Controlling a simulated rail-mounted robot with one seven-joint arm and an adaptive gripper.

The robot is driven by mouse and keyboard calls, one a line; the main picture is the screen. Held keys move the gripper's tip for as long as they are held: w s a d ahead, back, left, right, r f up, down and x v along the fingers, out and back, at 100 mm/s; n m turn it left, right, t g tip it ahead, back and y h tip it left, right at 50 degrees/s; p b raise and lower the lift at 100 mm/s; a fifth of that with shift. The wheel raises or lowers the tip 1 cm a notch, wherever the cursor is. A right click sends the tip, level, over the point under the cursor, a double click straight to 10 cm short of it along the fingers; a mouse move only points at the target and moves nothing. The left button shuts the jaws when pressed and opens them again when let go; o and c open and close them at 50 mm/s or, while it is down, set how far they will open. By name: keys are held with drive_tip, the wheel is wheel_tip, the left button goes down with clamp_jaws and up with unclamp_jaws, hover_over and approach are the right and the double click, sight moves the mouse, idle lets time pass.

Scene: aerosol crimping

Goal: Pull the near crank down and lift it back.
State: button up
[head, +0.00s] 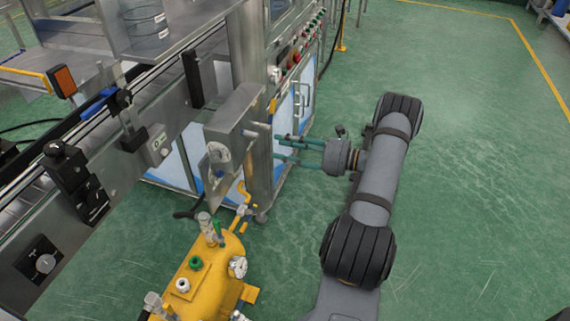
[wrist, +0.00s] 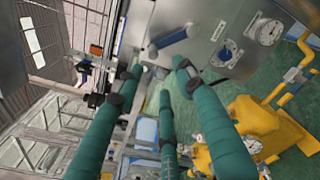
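A metal box (head: 236,115) on the machine's post carries two short crank handles on its right side. One handle (head: 250,134) is lower and nearer, the other (head: 262,125) a little farther. In the wrist view a blue-grey crank handle (wrist: 172,39) sticks out from the box face, just beyond the fingertips. My gripper (head: 278,147) points left at the post from the right. Its teal fingers are spread, with nothing between them; they also show in the wrist view (wrist: 160,76). I cannot tell which crank the wrist view shows.
A yellow tank (head: 203,273) with valves and a gauge stands below the box. A steel post (head: 259,179) and blue-white cabinet panels (head: 285,125) lie close behind the fingertips. A conveyor (head: 25,190) runs at left. Green floor (head: 470,150) is free at right.

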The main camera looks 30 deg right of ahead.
sight(258, 136)
drive_tip(key=shift+w+a+r+n, duration=0.2)
drive_tip(key=shift+w+a+n, duration=0.65)
drive_tip(key=shift+w, duration=0.35)
drive_tip(key=shift+w+a+r+n, duration=0.15)
drive_tip(key=shift+w+a+n, duration=0.75)
drive_tip(key=shift+w, duration=0.35)
drive_tip(key=shift+w+a+r+n, duration=0.2)
drive_tip(key=shift+w+a+n, duration=0.65)
drive_tip(key=shift+w, duration=0.35)
drive_tip(key=shift+c, duration=0.7)
drive_tip(key=c, duration=0.7)
clamp_jaws()
